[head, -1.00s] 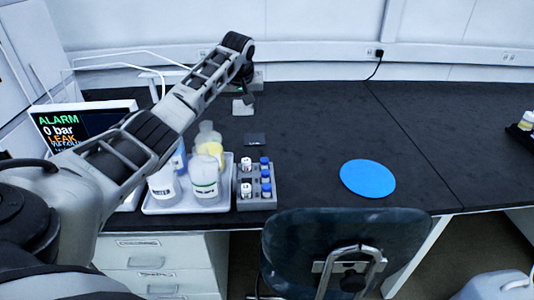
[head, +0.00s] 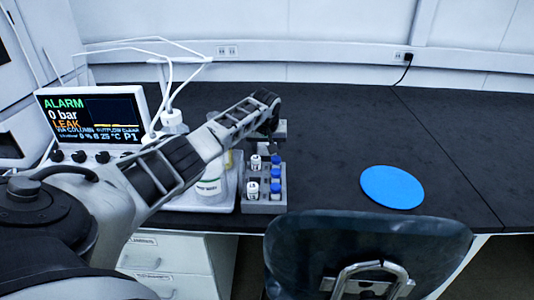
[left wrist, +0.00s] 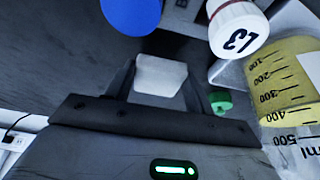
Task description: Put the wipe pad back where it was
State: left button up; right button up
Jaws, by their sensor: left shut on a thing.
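The wipe pad (left wrist: 160,75) is a small white block in the left wrist view. My left gripper (left wrist: 158,90) is shut on it, with a dark finger on each side. In the head view my left gripper (head: 274,148) is over the bench, just behind the vial rack (head: 263,208). I cannot make out the pad there, as the gripper and arm cover that spot. In the left wrist view a blue cap (left wrist: 131,14) and a white cap marked L3 (left wrist: 239,28) are close beyond the pad. My right gripper is not in view.
A white tray (head: 188,206) with bottles stands left of the rack, partly behind my arm. A yellow graduated vessel (left wrist: 285,80) is right of the gripper. The alarm screen (head: 92,119) is at the left. A blue disc (head: 391,187) lies on the right; black bench (head: 340,125) around it is clear.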

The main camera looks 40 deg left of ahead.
pick_arm(q)
jog(key=shift+f, duration=1.3)
jog(key=o, duration=0.9)
jog(key=shift+o, duration=0.2)
jog(key=shift+r, duration=0.35)
jog(key=p+v, duration=0.2)
jog(key=v, duration=0.9)
jog(key=shift+r, duration=0.3)
jog(key=shift+d+f, duration=0.1)
jog(key=shift+d, duration=0.05)
